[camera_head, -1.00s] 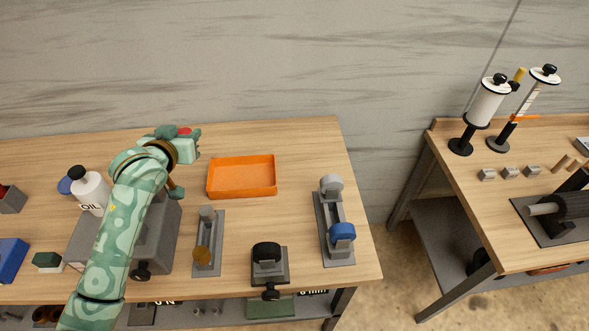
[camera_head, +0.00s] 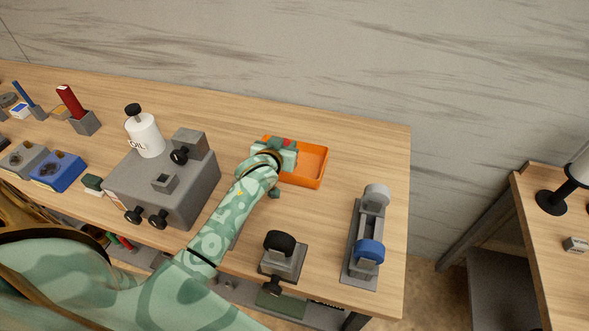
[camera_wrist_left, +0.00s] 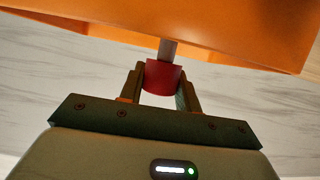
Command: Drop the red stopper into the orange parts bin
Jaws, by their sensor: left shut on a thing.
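The orange parts bin (camera_head: 312,179) is a shallow open tray on the wooden bench, right of the picture's middle. My left gripper (camera_head: 288,147) is over the left part of the bin and hides some of it. It is shut on the red stopper (camera_head: 288,142), of which only a little shows in the head view. In the left wrist view the red stopper (camera_wrist_left: 163,76) is between the two fingers, with a grey stem toward the orange bin (camera_wrist_left: 235,32). I cannot tell the exact height above the bin. My right gripper is not in view.
A grey machine (camera_head: 165,185) with a white oil bottle (camera_head: 145,136) stands left of my arm. Black-knobbed (camera_head: 281,258) and blue-knobbed (camera_head: 367,250) fixtures stand in front of the bin. Bare bench lies behind and right of the bin. A second table (camera_head: 550,250) is at far right.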

